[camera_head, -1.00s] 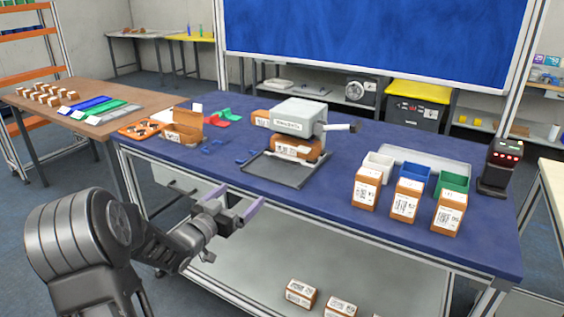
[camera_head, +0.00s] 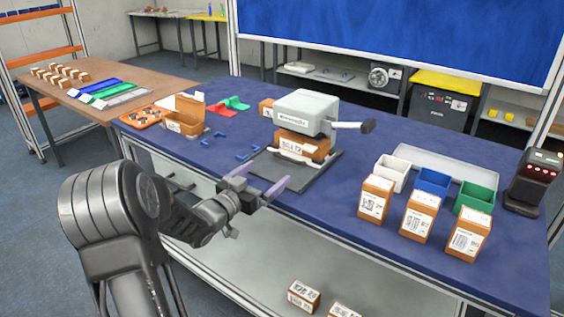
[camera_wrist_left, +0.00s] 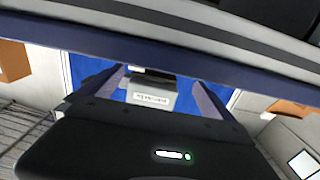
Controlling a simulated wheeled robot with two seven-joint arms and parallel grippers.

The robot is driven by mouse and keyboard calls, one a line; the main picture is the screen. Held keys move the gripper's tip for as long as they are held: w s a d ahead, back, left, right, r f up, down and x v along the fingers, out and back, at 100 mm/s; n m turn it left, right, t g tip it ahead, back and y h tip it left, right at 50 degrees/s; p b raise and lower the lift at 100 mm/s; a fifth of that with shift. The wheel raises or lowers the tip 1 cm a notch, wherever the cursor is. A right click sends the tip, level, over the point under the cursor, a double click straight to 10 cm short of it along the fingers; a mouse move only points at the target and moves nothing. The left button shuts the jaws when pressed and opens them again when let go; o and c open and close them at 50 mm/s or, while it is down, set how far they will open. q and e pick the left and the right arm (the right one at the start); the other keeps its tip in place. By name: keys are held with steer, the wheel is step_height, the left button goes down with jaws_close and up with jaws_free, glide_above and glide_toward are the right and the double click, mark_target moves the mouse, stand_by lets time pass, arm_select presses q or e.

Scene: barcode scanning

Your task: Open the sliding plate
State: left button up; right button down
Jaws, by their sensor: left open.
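A grey-white device (camera_head: 302,112) with a label on its front and a black-knobbed handle (camera_head: 352,126) stands on the blue table. Under it is an orange-brown labelled block (camera_head: 303,147), above a flat dark grey plate (camera_head: 318,172). I cannot tell which part is the sliding plate. My left gripper (camera_head: 270,175) is open and empty, in front of the device and near the table's front edge in the picture. In the left wrist view, the device (camera_wrist_left: 150,98) shows between the two spread fingers (camera_wrist_left: 160,80). My right gripper is not in view.
Three labelled brown boxes (camera_head: 417,226) stand at the right, before white, blue and green bins (camera_head: 432,181). A black scanner-like unit (camera_head: 530,180) stands at the far right. Small blue parts (camera_head: 242,157) lie left of the device, with an open cardboard box (camera_head: 187,115) beyond.

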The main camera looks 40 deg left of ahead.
mark_target(281, 169)
arm_select(q)
steer(key=w, duration=0.7)
steer(key=shift+w+p, duration=0.3)
steer(key=shift+w, duration=0.1)
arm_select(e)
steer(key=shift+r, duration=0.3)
arm_select(q)
steer(key=shift+c, duration=0.4)
